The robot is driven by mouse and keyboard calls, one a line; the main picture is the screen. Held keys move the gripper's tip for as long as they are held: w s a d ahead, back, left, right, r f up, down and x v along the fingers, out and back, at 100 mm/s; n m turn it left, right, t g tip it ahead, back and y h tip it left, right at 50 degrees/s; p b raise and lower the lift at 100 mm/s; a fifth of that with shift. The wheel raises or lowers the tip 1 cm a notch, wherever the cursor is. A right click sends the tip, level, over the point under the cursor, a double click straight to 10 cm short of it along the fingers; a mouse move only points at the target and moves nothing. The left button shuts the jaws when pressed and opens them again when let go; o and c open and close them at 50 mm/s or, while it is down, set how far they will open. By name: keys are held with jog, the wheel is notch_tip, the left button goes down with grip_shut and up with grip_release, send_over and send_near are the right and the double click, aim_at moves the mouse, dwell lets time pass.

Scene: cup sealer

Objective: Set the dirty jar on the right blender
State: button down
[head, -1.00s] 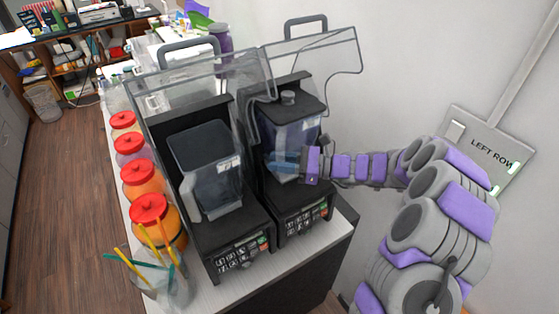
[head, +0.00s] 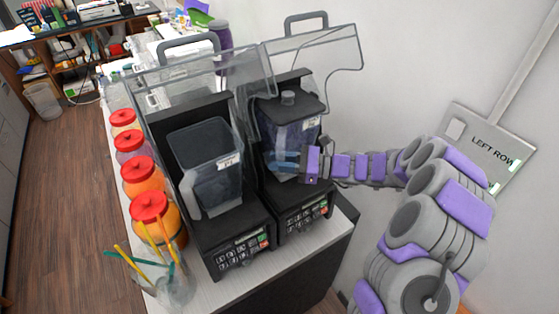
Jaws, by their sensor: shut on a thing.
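Two black blenders stand side by side on the counter, both with their clear covers raised. The right blender (head: 291,213) has a jar (head: 292,124) with a dark lid and a knob on its base area; the jar looks dark or bluish inside. My gripper (head: 287,160) comes in from the right and is shut on this jar's lower front, at its handle side; the fingers partly hide the handle. I cannot tell whether the jar is fully seated. The left blender (head: 235,232) holds another clear jar (head: 208,165) with a dark rim and a white label.
Several jars with red lids (head: 150,207) line the counter's left edge. A clear cup with straws (head: 172,282) stands at the front left. A wall is close on the right, with a sign (head: 487,145).

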jog(key=shift+f, duration=0.65)
dwell(1.3)
jog(key=c, duration=0.8)
grip_release()
jog(key=shift+c, duration=0.2)
jog(key=shift+f, duration=0.1)
jog(key=shift+d, duration=0.15)
jog(key=s+d+b, duration=0.1)
jog(key=d, duration=1)
jog(key=shift+d, duration=0.4)
jog(key=shift+s, duration=0.1)
